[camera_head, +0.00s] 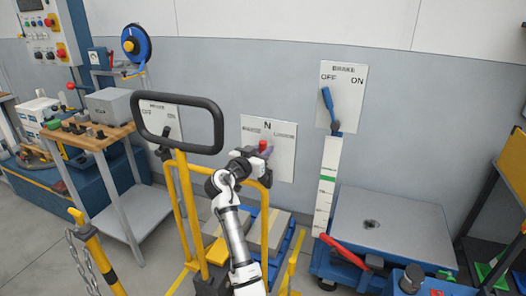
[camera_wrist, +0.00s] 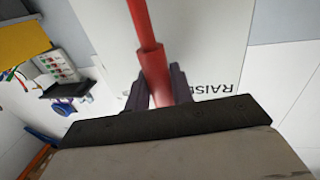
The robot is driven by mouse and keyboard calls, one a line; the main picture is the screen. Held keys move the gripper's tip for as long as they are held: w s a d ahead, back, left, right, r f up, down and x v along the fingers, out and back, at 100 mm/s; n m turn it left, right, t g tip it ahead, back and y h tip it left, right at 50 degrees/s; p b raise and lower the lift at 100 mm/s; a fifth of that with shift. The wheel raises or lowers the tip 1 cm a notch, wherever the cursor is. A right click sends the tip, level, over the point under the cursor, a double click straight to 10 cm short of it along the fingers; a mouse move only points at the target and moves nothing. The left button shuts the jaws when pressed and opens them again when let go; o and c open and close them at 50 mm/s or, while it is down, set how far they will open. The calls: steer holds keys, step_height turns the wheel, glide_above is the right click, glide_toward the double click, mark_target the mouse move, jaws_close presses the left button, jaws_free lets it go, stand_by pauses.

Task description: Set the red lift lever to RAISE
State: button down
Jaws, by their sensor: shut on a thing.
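The red lift lever (camera_head: 264,145) stands on a white wall panel (camera_head: 283,128) marked N at the top, with small labels to the left and right. Its red top shows just below the N, roughly upright; my gripper hides its lower part. My gripper (camera_head: 257,163) is at the lever in the head view. In the wrist view the red lever (camera_wrist: 148,38) runs down between my dark fingers (camera_wrist: 160,88), which are shut on it. The word RAISE (camera_wrist: 212,90) shows upside down on the panel, right of the fingers.
A black loop handle on a yellow frame (camera_head: 184,195) stands close left of my arm. A blue BRAKE lever (camera_head: 328,103) is at OFF on another panel to the right. A blue-edged platform (camera_head: 390,225) and a wooden-topped bench (camera_head: 95,135) stand at the sides.

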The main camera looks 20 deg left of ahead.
steer(key=a+f+n+t+b, duration=0.1)
steer(key=a+f+n+b, duration=0.1)
steer(key=a+n+b, duration=0.3)
steer(key=shift+a+n+b, duration=0.35)
steer(key=shift+a+n, duration=0.15)
steer(key=shift+n, duration=0.7)
steer(key=c, duration=1.3)
jaws_free()
steer(key=shift+a, duration=0.1)
steer(key=shift+o, duration=0.2)
steer(key=b+v, duration=0.2)
steer(key=v, duration=1.1)
steer(key=shift+s+f, duration=0.2)
steer(key=shift+s, duration=0.15)
